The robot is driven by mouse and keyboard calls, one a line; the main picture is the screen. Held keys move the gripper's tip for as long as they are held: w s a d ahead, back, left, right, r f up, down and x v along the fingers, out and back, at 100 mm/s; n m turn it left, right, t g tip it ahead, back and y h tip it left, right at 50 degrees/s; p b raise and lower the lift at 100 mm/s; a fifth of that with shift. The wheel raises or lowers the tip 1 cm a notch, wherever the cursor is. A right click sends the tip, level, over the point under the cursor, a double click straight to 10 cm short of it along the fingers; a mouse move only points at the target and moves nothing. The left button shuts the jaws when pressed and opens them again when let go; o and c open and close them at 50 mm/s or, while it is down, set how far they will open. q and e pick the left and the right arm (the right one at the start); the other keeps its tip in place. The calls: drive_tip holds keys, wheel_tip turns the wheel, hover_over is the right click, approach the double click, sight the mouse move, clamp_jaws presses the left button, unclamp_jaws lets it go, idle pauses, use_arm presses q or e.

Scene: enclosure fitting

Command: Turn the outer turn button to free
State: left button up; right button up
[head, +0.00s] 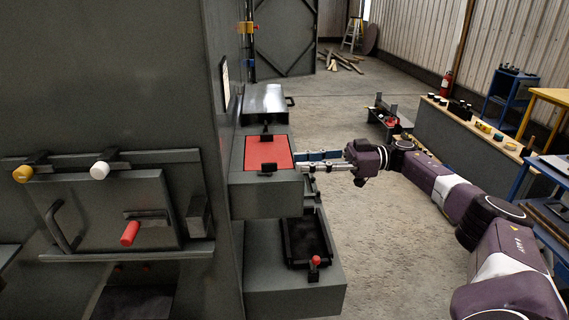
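A grey box with a red top panel (268,153) juts out from the cabinet wall. A small black turn button (268,168) sits at the panel's near edge, and a second black one (265,137) sits at its far edge. I cannot tell for sure which one is the outer button. My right gripper (304,162) points left at the box's right edge, with a gap showing between its two fingers and nothing seen between them. Its tips are close to the box; whether they touch it is unclear. My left gripper is not in view.
Below the box, a lower grey unit holds a black tray (306,238) and a red knob (315,262). A grey door (98,210) with a red handle (130,233) is at left. A workbench (470,138) stands at right.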

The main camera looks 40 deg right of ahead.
drive_tip(key=shift+v, duration=1.3)
drive_tip(key=shift+f, duration=0.1)
